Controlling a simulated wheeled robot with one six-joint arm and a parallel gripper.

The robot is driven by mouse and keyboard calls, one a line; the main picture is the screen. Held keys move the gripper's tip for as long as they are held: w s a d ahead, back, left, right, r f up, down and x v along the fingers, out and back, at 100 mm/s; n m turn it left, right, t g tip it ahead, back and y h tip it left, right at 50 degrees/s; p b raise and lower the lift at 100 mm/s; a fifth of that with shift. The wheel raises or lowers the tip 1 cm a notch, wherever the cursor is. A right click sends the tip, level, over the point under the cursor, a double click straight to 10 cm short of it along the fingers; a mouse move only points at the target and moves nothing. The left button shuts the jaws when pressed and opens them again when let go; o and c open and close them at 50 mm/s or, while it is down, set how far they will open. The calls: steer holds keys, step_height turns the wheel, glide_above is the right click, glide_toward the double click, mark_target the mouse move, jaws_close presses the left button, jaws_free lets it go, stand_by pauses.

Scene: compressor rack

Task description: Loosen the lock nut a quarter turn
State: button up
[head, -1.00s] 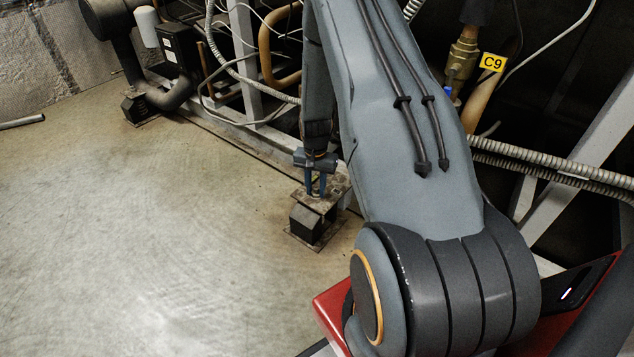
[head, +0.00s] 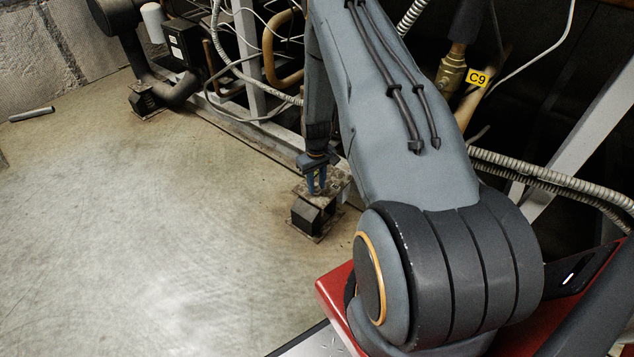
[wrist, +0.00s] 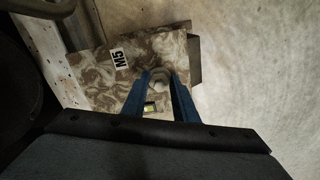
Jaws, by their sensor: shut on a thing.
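The lock nut (wrist: 159,84) is a small, pale, rounded piece between my blue fingertips in the wrist view; the fingers hide its sides. It sits on the stained top plate of a mount (wrist: 100,82) with a white "M5" label (wrist: 118,57). In the head view my gripper (head: 317,190) points straight down onto that mount, whose black block (head: 306,216) stands on the floor; the nut is too small to make out there. My gripper also shows in the wrist view (wrist: 160,76), shut on the nut.
A small vial with a greenish window (wrist: 150,107) lies between my fingers on the plate. A grey frame rail (head: 235,124), hoses and pipes run close behind the mount. A loose tube (head: 32,114) lies far left. The floor (head: 150,250) left of the mount is clear.

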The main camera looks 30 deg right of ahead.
steer(key=shift+n, duration=0.6)
steer(key=shift+w+n+p, duration=0.1)
steer(key=shift+n+p, duration=0.2)
steer(key=shift+p, duration=0.05)
steer(key=o, duration=1.1)
steer(key=shift+c, duration=0.2)
step_height(320, 180, up, 8)
steer(key=shift+f+p, duration=0.1)
steer(key=shift+p, duration=1.05)
